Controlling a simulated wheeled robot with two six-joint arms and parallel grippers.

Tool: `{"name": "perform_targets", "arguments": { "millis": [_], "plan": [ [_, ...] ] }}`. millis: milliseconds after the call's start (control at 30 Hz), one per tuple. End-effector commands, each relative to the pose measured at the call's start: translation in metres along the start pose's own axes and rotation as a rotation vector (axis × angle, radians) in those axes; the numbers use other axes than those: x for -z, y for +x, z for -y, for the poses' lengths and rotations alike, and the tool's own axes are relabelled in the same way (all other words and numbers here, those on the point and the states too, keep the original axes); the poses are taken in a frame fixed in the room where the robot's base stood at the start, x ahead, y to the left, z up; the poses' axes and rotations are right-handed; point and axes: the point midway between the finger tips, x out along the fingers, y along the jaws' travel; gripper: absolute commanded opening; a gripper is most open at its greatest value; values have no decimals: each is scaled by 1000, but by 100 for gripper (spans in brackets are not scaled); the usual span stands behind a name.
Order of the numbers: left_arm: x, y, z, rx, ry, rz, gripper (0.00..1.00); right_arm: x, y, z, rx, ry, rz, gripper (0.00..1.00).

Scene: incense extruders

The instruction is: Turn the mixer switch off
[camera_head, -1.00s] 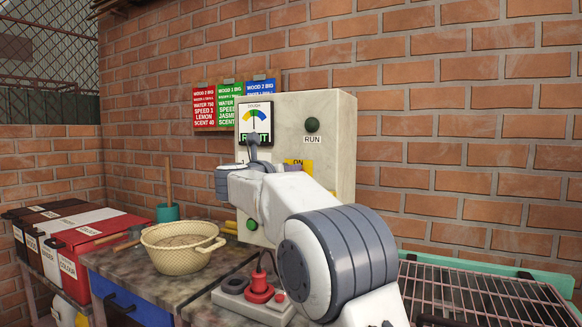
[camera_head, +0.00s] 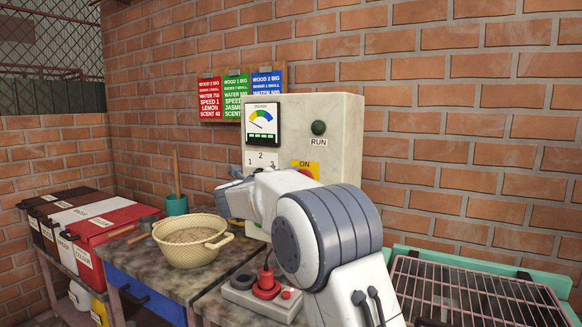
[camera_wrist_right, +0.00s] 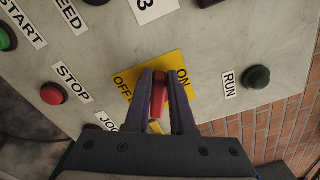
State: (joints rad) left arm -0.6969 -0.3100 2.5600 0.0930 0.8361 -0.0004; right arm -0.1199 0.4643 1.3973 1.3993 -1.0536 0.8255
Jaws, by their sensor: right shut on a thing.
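The mixer switch has a red handle (camera_wrist_right: 158,94) on a yellow plate (camera_wrist_right: 139,74) marked ON and OFF, on a pale control cabinet (camera_wrist_right: 205,40). My right gripper (camera_wrist_right: 159,80) is shut on the red handle in the right wrist view, a finger on each side. The handle stands between the OFF and ON words. In the head view the plate's ON corner (camera_head: 300,165) and some red of the switch (camera_head: 307,174) show above my right arm, which hides the rest. The RUN lamp (camera_head: 318,128) is dark green; it also shows in the right wrist view (camera_wrist_right: 257,77). My left gripper is out of view.
A dough gauge (camera_head: 262,122) is on the cabinet. A red stop button (camera_wrist_right: 53,93) is near the switch. A woven basin (camera_head: 190,242), a pedestal with a red part (camera_head: 266,284) and a wire rack (camera_head: 475,295) stand below.

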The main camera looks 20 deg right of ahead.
Motion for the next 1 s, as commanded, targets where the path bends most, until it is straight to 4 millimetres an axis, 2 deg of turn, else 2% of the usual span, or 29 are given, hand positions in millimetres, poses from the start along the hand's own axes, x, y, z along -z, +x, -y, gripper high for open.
{"name": "perform_targets", "arguments": {
  "millis": [100,500,1000],
  "plan": [
    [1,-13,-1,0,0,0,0,-2,0,-2,-3,-112,0,0],
    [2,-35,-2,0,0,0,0,1,-1,-11,-3,-396,0,0],
    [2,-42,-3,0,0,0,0,4,-1,-15,-2,-507,1,0]
  ]
}}
